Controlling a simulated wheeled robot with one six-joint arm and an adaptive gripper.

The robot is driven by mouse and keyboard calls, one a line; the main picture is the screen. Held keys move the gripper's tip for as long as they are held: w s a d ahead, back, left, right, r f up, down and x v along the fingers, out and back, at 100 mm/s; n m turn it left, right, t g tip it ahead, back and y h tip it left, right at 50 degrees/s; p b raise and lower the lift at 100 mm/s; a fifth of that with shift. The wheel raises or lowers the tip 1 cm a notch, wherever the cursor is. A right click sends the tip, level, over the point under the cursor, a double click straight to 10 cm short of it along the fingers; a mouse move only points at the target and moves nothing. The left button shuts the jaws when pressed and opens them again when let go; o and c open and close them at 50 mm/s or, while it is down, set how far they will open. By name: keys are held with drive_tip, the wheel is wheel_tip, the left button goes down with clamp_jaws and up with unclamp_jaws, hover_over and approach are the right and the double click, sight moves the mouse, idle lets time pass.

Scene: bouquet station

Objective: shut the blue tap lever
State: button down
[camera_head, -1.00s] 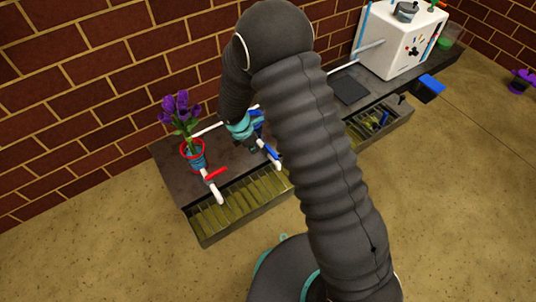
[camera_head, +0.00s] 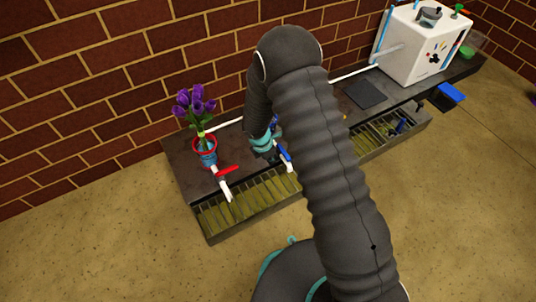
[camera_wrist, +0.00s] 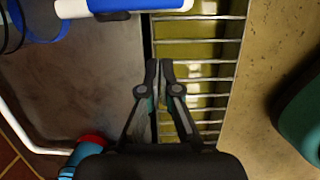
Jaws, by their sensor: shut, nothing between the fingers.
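The blue tap lever (camera_head: 284,153) sits on a white tap (camera_head: 290,167) at the counter's front edge, beside my gripper (camera_head: 273,159). A gap shows between the fingertips and the lever in the picture. My arm hides part of the counter behind it in the head view.
A red-levered tap (camera_head: 227,169) and a vase of purple flowers (camera_head: 204,146) stand left of my gripper. A slatted drain trough (camera_head: 247,203) runs along the counter (camera_head: 182,163). A white machine (camera_head: 410,50) stands far right. The floor in front is clear.

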sight(284, 153)
drive_tip(key=shift+w+d+f, duration=0.2)
drive_tip(key=shift+w+d, duration=0.4)
drive_tip(key=shift+d, duration=0.3)
drive_tip(key=shift+w+d+f, duration=0.2)
drive_tip(key=shift+w+d, duration=0.35)
drive_tip(key=shift+d, duration=0.3)
